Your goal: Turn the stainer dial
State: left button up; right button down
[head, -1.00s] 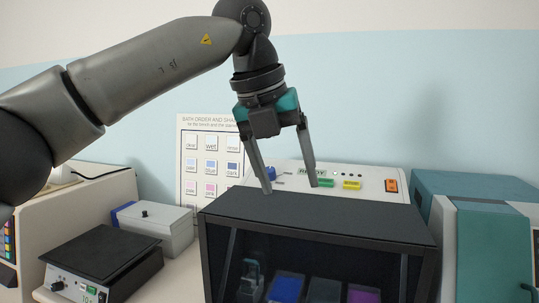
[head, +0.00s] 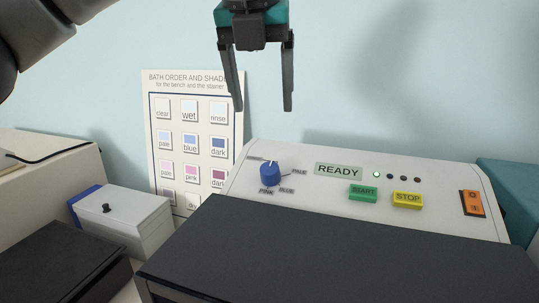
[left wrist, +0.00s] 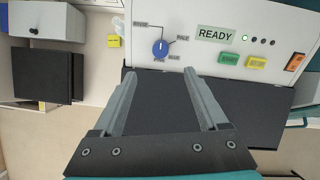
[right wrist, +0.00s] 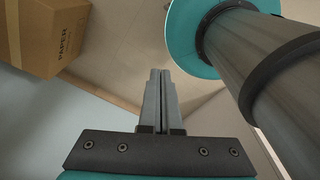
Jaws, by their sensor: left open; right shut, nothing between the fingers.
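The stainer (head: 330,215) has a white sloped panel behind a dark top. Its blue dial (head: 270,174) sits at the panel's left, with small labels around it, including PINK, BLUE and PALE. The dial also shows in the left wrist view (left wrist: 160,48), its white pointer mark toward the top. My left gripper (head: 264,108) is open and empty, above the panel and apart from the dial. In the left wrist view its fingers (left wrist: 160,82) point toward the panel, with the dial beyond them. My right gripper (right wrist: 160,72) is shut and empty, away from the stainer.
The panel has a READY display (head: 338,170), a green START button (head: 363,193), a yellow STOP button (head: 408,200) and an orange switch (head: 472,203). A bath order chart (head: 190,140) stands behind. A grey box (head: 125,220) is at left. A PAPER carton (right wrist: 45,35) shows in the right wrist view.

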aim_at(270, 168)
pick_arm(q)
jog(key=p+x, duration=0.2)
jog(key=x, duration=1.2)
jog(key=shift+f, duration=0.45)
pick_arm(e)
jog(key=shift+s+r, duration=0.2)
jog(key=shift+r, duration=0.45)
jog(key=shift+s+r, duration=0.2)
jog(key=shift+r, duration=0.4)
pick_arm(q)
jog(key=shift+c, duration=0.4)
grip_shut()
